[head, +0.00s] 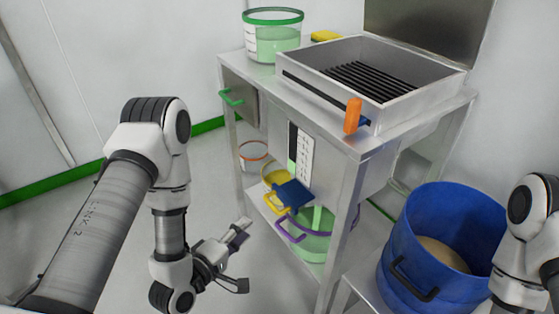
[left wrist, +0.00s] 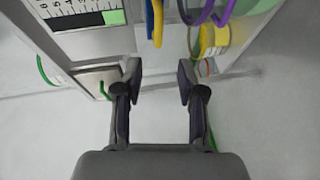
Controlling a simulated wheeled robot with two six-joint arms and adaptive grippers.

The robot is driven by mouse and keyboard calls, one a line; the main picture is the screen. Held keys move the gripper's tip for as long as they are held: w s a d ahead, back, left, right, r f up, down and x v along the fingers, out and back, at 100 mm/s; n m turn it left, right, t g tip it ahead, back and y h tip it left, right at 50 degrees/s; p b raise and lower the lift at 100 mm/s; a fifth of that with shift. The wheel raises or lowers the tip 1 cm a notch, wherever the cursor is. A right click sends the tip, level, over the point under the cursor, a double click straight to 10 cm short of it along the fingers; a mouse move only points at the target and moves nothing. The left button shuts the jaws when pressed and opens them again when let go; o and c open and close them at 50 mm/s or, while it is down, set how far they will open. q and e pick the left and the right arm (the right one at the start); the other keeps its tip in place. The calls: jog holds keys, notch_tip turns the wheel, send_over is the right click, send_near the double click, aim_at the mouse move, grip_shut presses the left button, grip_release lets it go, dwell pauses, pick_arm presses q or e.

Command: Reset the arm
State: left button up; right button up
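My left arm (head: 165,200) comes in from the left and hangs down in front of the steel stand. My left gripper (head: 240,257) is open and empty, low down beside the stand and apart from it. In the left wrist view the two fingers (left wrist: 160,85) are spread wide with only pale floor between them. Part of my right arm (head: 527,235) shows at the right edge, next to the blue drum; its gripper is out of view.
The steel stand (head: 355,170) bears a hopper tray (head: 440,85) with an orange handle (head: 352,115) and a green-rimmed bucket (head: 272,40). Buckets with yellow and purple handles stand on its lower shelf. A blue drum (head: 405,230) of powder is at right. Floor at left is clear.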

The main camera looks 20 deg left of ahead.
pick_arm(q)
jog(key=shift+f, duration=0.1)
jog(key=s+d+f+m+g+y, duration=0.1)
jog(key=s+f+m+g, duration=0.25)
jog(key=f, duration=0.25)
jog(key=s+f+m+g+y, duration=0.1)
jog(key=s+f+m+g, duration=0.1)
jog(key=s+f+g, duration=0.3)
jog(key=s+a+f+m+g+y, duration=0.1)
jog(key=s+a+f+m+g, duration=0.2)
jog(key=s, duration=0.4)
jog(key=s+f+m+g+y, duration=0.1)
jog(key=s+f+m+g, duration=0.3)
jog(key=s+m, duration=0.15)
notch_tip(320, 180, up, 26)
jog(key=p, duration=2.5)
jog(key=shift+s+p, duration=0.15)
jog(key=shift+p, duration=0.25)
jog(key=shift+a+r, duration=0.1)
jog(key=shift+r, duration=0.05)
dwell(1.4)
